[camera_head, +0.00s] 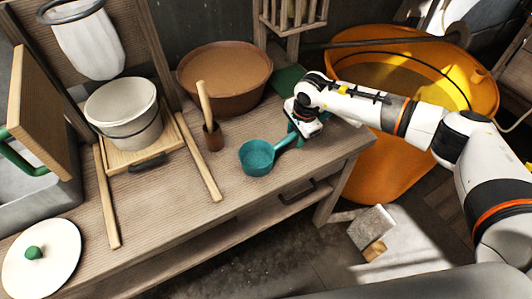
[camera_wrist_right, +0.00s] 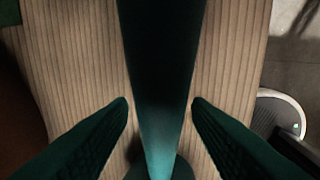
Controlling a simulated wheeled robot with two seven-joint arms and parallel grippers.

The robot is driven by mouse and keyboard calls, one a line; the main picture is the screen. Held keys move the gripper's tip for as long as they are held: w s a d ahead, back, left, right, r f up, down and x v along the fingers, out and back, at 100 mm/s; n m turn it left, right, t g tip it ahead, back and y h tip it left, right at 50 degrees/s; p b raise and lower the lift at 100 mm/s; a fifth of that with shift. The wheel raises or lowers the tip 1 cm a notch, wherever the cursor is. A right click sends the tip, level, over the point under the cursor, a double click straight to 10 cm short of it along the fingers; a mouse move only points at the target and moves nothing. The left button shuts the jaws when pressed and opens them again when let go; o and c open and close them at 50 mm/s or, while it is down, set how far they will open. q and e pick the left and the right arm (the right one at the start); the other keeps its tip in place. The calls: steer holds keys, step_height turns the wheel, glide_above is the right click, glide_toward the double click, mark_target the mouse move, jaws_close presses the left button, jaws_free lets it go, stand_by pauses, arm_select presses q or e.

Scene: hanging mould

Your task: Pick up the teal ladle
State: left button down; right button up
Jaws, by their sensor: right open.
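The teal ladle (camera_head: 257,159) lies on the wooden counter, its bowl toward the front edge and its handle pointing up and right to my right gripper (camera_head: 298,132). In the right wrist view the dark teal handle (camera_wrist_right: 163,60) runs lengthwise between the two fingers of my right gripper (camera_wrist_right: 161,112). The fingers are open, one on each side of the handle, with a visible gap on both sides. The ladle's bowl is mostly hidden at the bottom of that view. My left gripper does not show.
The wooden counter (camera_head: 175,212) also holds a brown basin (camera_head: 237,93), a small brown cup (camera_head: 213,139) with a wooden stick, and a white bucket (camera_head: 126,116). A large orange tub (camera_head: 385,180) stands right of the counter. A white lid (camera_head: 60,262) lies at the left.

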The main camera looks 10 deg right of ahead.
jaws_close()
stand_by(0.3)
